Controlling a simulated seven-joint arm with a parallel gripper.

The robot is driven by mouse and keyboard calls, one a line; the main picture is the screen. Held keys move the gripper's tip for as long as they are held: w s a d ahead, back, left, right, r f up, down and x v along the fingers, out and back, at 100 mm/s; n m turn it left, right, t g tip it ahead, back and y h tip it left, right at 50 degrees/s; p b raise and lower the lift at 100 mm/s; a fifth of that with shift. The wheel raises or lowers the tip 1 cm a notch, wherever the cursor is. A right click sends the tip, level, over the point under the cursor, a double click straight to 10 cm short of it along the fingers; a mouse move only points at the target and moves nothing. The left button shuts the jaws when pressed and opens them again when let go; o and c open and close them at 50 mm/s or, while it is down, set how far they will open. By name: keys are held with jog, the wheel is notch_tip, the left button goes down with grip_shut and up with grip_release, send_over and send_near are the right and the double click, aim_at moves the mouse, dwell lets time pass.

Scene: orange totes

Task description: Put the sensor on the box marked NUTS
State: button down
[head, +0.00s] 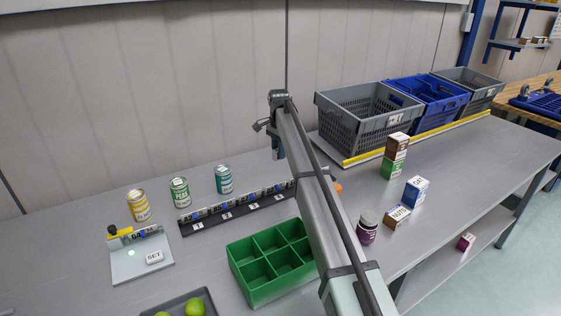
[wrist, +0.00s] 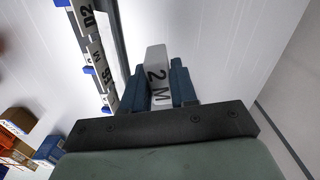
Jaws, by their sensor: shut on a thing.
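My gripper (wrist: 160,85) is shut on a grey block (wrist: 157,62) marked with an M and a 2. In the head view my gripper (head: 278,150) hangs behind the rack, and the block cannot be made out there. No object is clearly recognisable as a sensor. Small boxes stand on the right of the bench: a brown one (head: 397,142) on a green one (head: 393,168), a blue and white one (head: 415,191), and a low brown and white one (head: 397,217).
A black rack (head: 235,218) of labelled modules lies mid-bench, with several cans behind it. A green divided tray (head: 238,272) and purple jar (head: 367,227) stand nearer. A white stand (head: 130,265) is at left. Crates (head: 330,115) line the back right. Free bench lies right of the boxes.

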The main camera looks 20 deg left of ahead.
jog(key=shift+d+r, duration=0.1)
jog(key=shift+r, duration=0.75)
jog(key=w+d+r+m, duration=0.1)
jog(key=w+d, duration=0.2)
jog(key=d, duration=0.5)
jog(key=w+d+r+m, duration=0.1)
jog(key=w+d, duration=0.1)
jog(key=d, duration=0.5)
jog(key=s+d+r+m, duration=0.1)
jog(key=d+r+m, duration=0.15)
jog(key=d, duration=1.15)
jog(key=n, duration=0.3)
send_over(398, 212)
jog(key=shift+f, duration=4.85)
